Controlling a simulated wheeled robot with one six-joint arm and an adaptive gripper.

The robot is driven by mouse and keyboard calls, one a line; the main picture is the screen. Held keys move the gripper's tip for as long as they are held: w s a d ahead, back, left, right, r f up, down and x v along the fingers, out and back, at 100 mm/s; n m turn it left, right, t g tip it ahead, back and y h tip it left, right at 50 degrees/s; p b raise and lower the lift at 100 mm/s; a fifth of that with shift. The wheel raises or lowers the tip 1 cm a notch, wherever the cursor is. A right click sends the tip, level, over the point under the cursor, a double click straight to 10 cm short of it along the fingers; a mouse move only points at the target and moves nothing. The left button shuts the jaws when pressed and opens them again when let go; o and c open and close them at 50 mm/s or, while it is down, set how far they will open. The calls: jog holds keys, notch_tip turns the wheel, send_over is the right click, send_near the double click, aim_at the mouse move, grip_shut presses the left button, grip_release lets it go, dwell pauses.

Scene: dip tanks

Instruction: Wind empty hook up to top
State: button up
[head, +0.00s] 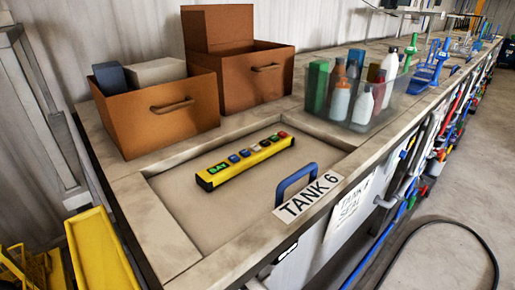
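A yellow pendant control (247,161) with black ends lies on the recessed lid of tank 6 in the head view. It has a green "BAY" label at its left end and a row of several coloured buttons, including blue, white, red and green. No hook that I can make out is in view. My gripper is not in view.
A blue handle (296,180) stands on the lid (185,205) behind the "TANK 6" sign (309,196). Two brown boxes (152,122) stand at the back left. A clear bin (384,117) of bottles is right. A black hose (440,218) lies on the floor.

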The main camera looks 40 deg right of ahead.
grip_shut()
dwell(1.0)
